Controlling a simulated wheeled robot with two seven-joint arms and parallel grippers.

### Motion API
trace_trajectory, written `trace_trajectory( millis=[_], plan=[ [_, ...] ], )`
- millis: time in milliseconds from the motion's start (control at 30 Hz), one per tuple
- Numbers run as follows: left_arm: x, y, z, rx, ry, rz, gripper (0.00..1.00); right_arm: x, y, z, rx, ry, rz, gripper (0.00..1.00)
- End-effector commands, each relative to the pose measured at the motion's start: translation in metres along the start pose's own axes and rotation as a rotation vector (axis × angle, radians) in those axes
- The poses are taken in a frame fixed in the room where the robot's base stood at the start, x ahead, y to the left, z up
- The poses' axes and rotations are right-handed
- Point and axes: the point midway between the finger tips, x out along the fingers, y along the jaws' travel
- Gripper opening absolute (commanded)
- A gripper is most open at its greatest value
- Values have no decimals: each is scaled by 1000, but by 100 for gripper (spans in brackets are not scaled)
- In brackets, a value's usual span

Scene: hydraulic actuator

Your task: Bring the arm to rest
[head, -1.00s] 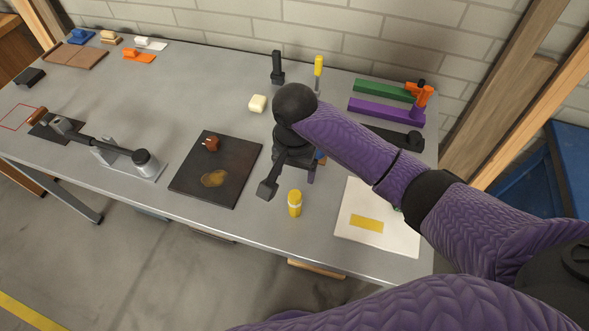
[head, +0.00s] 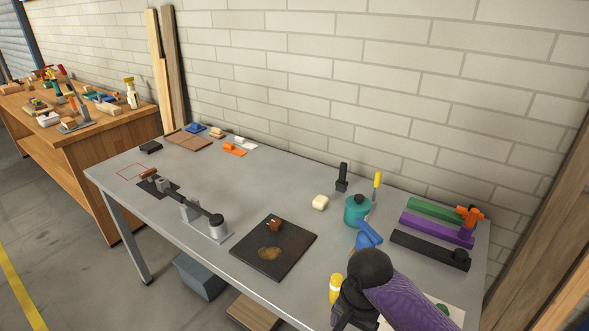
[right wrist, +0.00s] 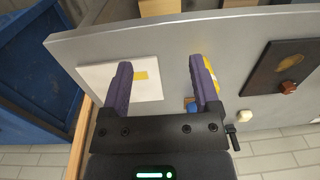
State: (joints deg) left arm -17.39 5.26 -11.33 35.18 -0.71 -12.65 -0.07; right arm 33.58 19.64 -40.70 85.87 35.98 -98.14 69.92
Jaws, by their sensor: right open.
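My right arm, purple with a black wrist, reaches in at the bottom right of the head view over the front right of the grey table (head: 190,205). Its jaws are hard to make out there. In the right wrist view my right gripper (right wrist: 160,62) has its two purple fingers wide apart with nothing between them. A white sheet with a yellow patch (right wrist: 100,80) lies on the table beyond the left finger. My left gripper is not in view.
A teal pot-like item (head: 356,212) and blue piece (head: 368,236) are behind my wrist. A dark plate (head: 290,262) with a brown stain and a lever device (head: 208,228) stand further left. Green and purple bars (head: 437,228) lie at right. A blue bin (right wrist: 35,65) stands beyond the edge.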

Motion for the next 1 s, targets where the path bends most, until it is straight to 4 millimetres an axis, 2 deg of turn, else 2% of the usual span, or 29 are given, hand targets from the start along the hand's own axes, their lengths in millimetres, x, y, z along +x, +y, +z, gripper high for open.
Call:
trace_trajectory(
  millis=[33,267,467,567,667,700,767,800,900,1000],
  plan=[
    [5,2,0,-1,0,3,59,14,1,0,-4,-5,-9,78],
    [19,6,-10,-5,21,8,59,77,12,2,-50,-1,-57,78],
    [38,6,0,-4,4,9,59,163,42,16,-132,25,-80,78],
    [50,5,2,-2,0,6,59,214,70,33,-199,45,-72,78],
    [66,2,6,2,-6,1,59,276,112,66,-306,61,-44,78],
    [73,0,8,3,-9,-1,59,301,134,86,-365,65,-28,78],
    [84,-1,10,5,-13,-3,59,335,169,121,-466,66,-3,78],
    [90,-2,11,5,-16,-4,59,352,190,144,-534,64,11,78],
    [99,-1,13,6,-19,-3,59,376,232,197,-681,52,32,78],
    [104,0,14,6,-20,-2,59,383,255,229,-774,43,36,78]
  ],
)
